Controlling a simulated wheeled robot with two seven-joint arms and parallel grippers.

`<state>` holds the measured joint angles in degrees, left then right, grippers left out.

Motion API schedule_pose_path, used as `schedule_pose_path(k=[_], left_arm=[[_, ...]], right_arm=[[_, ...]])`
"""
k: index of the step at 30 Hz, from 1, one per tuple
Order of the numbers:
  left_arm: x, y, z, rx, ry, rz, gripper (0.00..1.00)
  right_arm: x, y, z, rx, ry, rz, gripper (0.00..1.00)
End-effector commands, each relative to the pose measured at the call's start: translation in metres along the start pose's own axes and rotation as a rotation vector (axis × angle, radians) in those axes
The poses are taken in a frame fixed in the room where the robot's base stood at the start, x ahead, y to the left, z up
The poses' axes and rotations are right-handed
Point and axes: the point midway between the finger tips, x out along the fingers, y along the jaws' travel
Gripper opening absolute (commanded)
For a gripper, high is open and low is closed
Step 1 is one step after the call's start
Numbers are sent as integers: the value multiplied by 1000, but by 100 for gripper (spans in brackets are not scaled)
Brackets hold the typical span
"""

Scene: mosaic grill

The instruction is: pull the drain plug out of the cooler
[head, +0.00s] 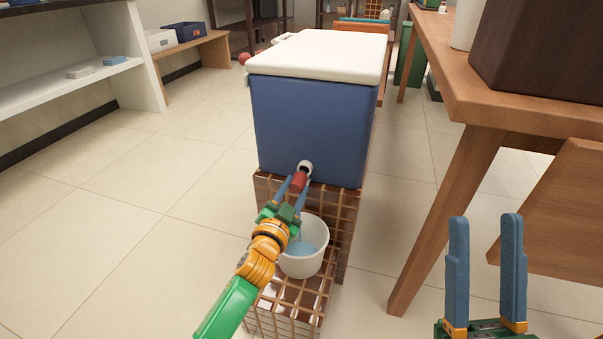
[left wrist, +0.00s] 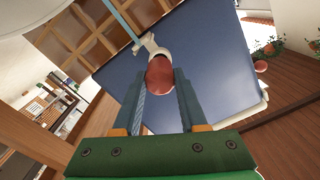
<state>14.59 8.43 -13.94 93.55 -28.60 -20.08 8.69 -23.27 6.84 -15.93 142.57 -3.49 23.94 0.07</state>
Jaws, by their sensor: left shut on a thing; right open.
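The blue cooler (head: 308,122) with a white lid (head: 325,55) stands on a tiled stand. A white drain spout (head: 306,166) sticks out low on its front, with a dark opening showing. My left gripper (head: 296,185) is shut on the red drain plug (head: 299,179), just in front of the spout. In the left wrist view the plug (left wrist: 160,76) sits between the fingers, close to the white spout (left wrist: 149,47). A light-blue stream (left wrist: 124,20) runs from the spout there. My right gripper (head: 486,270) is open and empty at lower right.
A white bucket (head: 303,263) with blue water stands on the lower tiled step (head: 285,317) below the spout. A wooden table (head: 455,95) and a chair (head: 560,215) are at right. White shelves (head: 75,80) stand at left. Floor left of the cooler is clear.

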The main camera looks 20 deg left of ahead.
Motion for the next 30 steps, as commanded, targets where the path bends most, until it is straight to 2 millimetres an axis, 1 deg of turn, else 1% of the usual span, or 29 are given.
schedule_pose_path(k=[3,15,30], left_arm=[[-7,-1,-2,-1,-1,0,0],[-27,0,0,0,-1,0,0],[-27,0,0,0,0,0,0]], right_arm=[[4,0,-3,0,0,0,50],[11,1,-9,0,0,0,50],[11,1,-8,0,0,0,50]])
